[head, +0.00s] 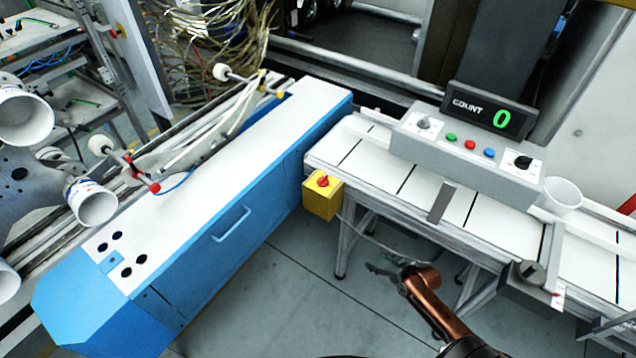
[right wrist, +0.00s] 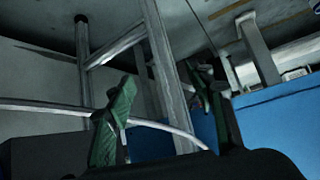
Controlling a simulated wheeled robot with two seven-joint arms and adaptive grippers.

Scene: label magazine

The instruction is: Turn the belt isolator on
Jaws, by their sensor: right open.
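A yellow box (head: 321,200) with a red knob (head: 323,181) on top, looking like the belt isolator, is mounted at the left front corner of the white conveyor table. I cannot read the knob's setting. My right gripper (head: 384,269) is below and to the right of the yellow box in the head view, apart from it, open and empty. In the right wrist view its two dark green fingers (right wrist: 162,80) stand apart, with table legs and a pale cable behind them; the yellow box does not show there. My left gripper is not in view.
A grey control box (head: 465,160) with two black knobs, coloured buttons and a display (head: 487,113) reading 0 stands on the conveyor (head: 400,180). A blue and white cabinet (head: 235,215) is at left. Table legs (head: 345,240) stand near my right gripper; the floor between is clear.

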